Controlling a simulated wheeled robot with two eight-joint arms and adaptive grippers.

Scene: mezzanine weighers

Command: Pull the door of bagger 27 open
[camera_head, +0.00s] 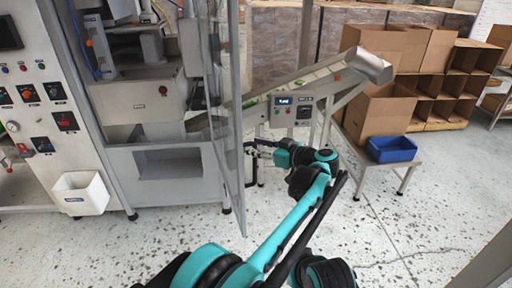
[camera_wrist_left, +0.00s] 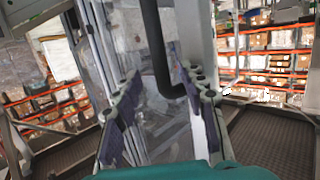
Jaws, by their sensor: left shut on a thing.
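The clear door (camera_head: 226,130) of the bagger (camera_head: 165,100) stands nearly edge-on in the head view, swung out from the machine's front, whose inside shows to its left. No number is readable on the machine. My left gripper (camera_head: 256,150) is at the door's right side, partly hidden by my own wrist. In the left wrist view, a black bar handle (camera_wrist_left: 154,50) runs down between the two fingers of my left gripper (camera_wrist_left: 165,100), which is shut on it. The clear door pane (camera_wrist_left: 135,30) shows behind the handle. My right gripper is not in view.
A control cabinet (camera_head: 35,100) with a white bin (camera_head: 80,195) stands left. An inclined conveyor (camera_head: 310,80) rises behind my arm. A blue tray (camera_head: 392,149) and cardboard box (camera_head: 375,115) sit on a low table at right. The speckled floor in front is clear.

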